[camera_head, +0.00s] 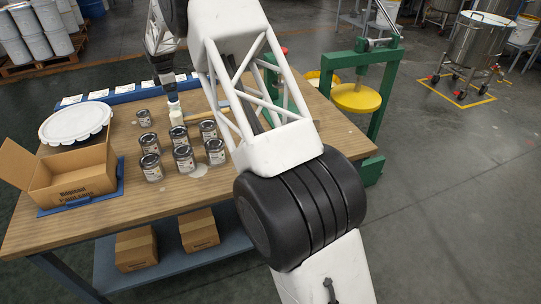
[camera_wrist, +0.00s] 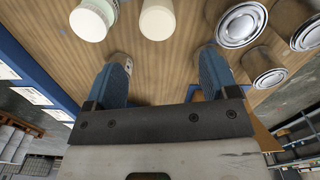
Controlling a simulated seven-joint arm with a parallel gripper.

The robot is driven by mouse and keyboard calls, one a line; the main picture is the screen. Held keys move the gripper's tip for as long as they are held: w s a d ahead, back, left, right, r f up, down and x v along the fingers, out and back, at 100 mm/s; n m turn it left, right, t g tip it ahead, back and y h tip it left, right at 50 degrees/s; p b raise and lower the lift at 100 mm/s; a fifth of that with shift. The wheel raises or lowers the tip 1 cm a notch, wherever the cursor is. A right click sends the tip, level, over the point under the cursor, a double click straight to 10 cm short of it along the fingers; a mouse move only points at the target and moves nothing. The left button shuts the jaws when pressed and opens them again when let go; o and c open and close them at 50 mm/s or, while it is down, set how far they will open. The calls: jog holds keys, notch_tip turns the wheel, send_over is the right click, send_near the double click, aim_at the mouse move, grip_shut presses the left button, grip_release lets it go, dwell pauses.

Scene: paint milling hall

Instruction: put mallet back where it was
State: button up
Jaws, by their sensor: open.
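My gripper (camera_head: 170,88) is above the far middle of the wooden workbench, among the cans. In the wrist view my gripper (camera_wrist: 164,60) has its two blue fingers spread wide with nothing between them. A pale cream cylinder (camera_wrist: 157,19) stands ahead of the gap, apart from the fingers; it looks like the mallet's head, but I cannot be sure. In the head view a pale block (camera_head: 173,98) shows just below my gripper, and a light wooden stick (camera_head: 219,103), perhaps the handle, lies to its right. My arm hides part of this area.
Several metal cans (camera_head: 184,158) stand close to the right of my gripper. A white-lidded jar (camera_wrist: 90,20) stands left of the cream cylinder.

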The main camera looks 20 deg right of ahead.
jog(key=s+d+r+m, duration=0.35)
jog(key=s+r, duration=0.35)
jog(key=s, duration=0.4)
jog(key=s+d+r+m+t, duration=0.1)
jog(key=s+d+r+m, duration=0.2)
jog(key=s+d+r, duration=0.55)
jog(key=s+r+m, duration=0.4)
jog(key=s+r, duration=0.1)
jog(key=s, duration=0.8)
jog(key=s+d+f+m, duration=0.1)
jog(key=s+d+m, duration=0.1)
jog(key=s, duration=1)
jog(key=s+d+f+m+t, duration=0.1)
jog(key=s+m, duration=0.3)
jog(key=s, duration=0.9)
jog(key=s+d+f+m, duration=0.3)
jog(key=s+m, duration=0.1)
jog(key=s, duration=0.9)
jog(key=shift+d+t, duration=0.25)
jog(key=shift+t, duration=0.05)
